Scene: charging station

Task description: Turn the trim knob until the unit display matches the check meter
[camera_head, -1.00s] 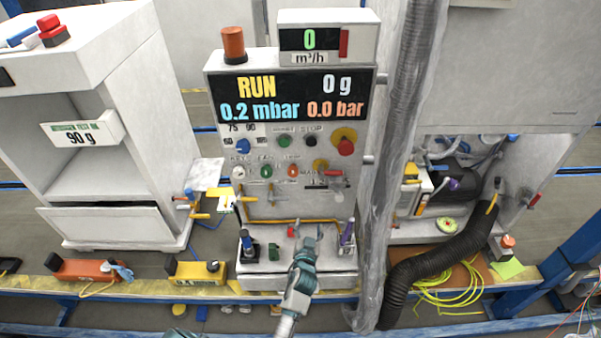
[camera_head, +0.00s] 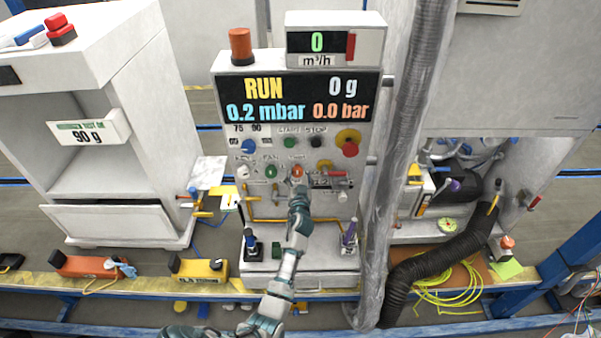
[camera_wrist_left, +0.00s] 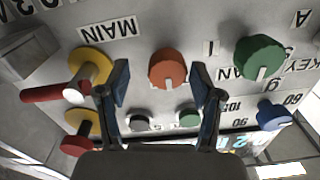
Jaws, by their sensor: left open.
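The white control unit (camera_head: 230,208) stands in the middle of the head view. Its display (camera_head: 296,98) reads RUN, 0 g, 0.2 mbar and 0.0 bar. A small meter (camera_head: 318,42) on top reads 0 m³/h. An orange knob (camera_head: 296,171) is on the front panel, and its label is too small to read surely. My left gripper (camera_head: 298,188) is at the panel just below this knob. In the left wrist view the gripper (camera_wrist_left: 160,90) is open, with the orange knob (camera_wrist_left: 168,66) between and beyond its fingertips. My right gripper is not in view.
A green knob (camera_wrist_left: 260,56) and a red-handled yellow valve (camera_wrist_left: 88,72) flank the orange knob closely. A blue knob (camera_wrist_left: 272,115) is also near. A sign (camera_head: 87,133) reading 90 g hangs on the left cabinet. A grey hose (camera_head: 405,130) runs along the unit's right side.

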